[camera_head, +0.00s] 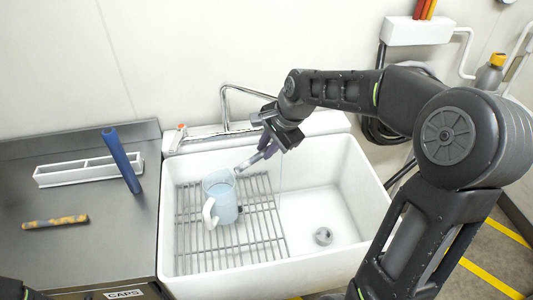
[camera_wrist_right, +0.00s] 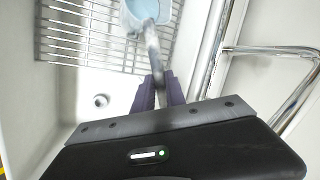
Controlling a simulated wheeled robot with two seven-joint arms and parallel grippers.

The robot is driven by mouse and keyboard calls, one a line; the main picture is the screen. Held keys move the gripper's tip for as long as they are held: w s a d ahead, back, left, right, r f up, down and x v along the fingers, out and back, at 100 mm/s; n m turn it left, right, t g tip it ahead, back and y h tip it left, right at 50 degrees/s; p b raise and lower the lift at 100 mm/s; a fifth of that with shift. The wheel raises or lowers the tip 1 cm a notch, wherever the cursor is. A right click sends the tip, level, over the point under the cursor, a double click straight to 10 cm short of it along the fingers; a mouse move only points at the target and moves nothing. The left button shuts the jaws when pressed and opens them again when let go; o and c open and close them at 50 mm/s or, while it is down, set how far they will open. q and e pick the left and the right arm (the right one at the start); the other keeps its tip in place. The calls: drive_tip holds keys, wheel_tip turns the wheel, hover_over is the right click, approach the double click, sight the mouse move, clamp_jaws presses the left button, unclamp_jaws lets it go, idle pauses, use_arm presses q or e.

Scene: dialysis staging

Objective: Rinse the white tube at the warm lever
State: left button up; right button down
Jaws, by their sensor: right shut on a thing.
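My right gripper (camera_head: 268,150) is over the white sink and shut on a pale, whitish-grey tube (camera_wrist_right: 152,50). The tube points from the fingers (camera_wrist_right: 160,92) toward the pale blue jug; in the right wrist view its far end overlaps the jug's opening. I cannot tell whether it touches the jug. A red-tipped lever (camera_head: 181,128) stands at the sink's back left corner. Only a dark bit of my left arm shows at the bottom left corner.
The jug (camera_head: 221,205) stands on a wire rack (camera_head: 262,222) in the sink (camera_head: 347,205), whose right half is clear around a drain (camera_head: 323,236). On the left counter are a blue tube (camera_head: 121,160), a mottled yellow-brown tube (camera_head: 56,222) and a white divided tray (camera_head: 84,172).

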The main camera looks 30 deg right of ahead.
drive_tip(key=shift+w+d+f, duration=0.15)
drive_tip(key=shift+w+d, duration=0.25)
drive_tip(key=shift+w, duration=0.3)
drive_tip(key=shift+w+d+f, duration=0.15)
drive_tip(key=shift+w+d, duration=0.25)
drive_tip(key=shift+w, duration=0.25)
drive_tip(key=shift+d, duration=0.1)
drive_tip(key=shift+s+d, duration=0.3)
drive_tip(key=shift+d, duration=0.1)
drive_tip(key=shift+w+a, duration=0.1)
drive_tip(key=shift+a, duration=0.05)
drive_tip(key=shift+w+a+p, duration=0.2)
drive_tip(key=shift+a+p, duration=0.1)
drive_tip(key=shift+a, duration=0.05)
drive_tip(key=shift+d, duration=0.1)
idle(0.5)
drive_tip(key=shift+s+d, duration=0.35)
drive_tip(key=shift+d, duration=0.1)
drive_tip(key=shift+s+a, duration=0.1)
idle(0.3)
